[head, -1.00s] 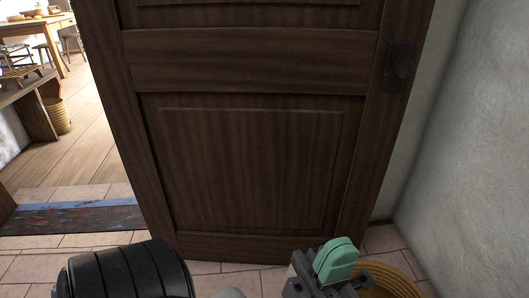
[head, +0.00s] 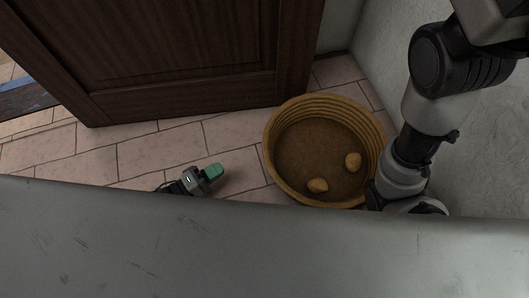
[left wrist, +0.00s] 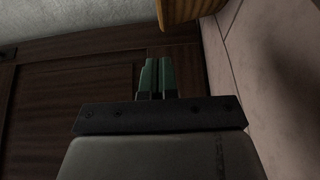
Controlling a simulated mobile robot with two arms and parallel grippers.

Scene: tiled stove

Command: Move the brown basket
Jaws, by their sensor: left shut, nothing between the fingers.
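The brown basket (head: 272,138) is a round, ribbed tub standing upright on the tiled floor, right of centre in the head view. Two potato-like lumps (head: 317,185) lie inside it. My left gripper (head: 213,171), with green fingertips, is low over the floor to the left of the basket and apart from it. It is shut and empty; its fingers also show in the left wrist view (left wrist: 157,78). A piece of the basket rim (left wrist: 185,10) shows at the top there. My right arm comes down beside the basket's right side; its gripper is hidden.
A dark wooden door (head: 190,45) stands behind the basket. A pale plaster wall (head: 385,75) is close on the right. Bare tiles (head: 130,155) lie left of the basket. A dark patterned rug (head: 25,100) lies at the far left.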

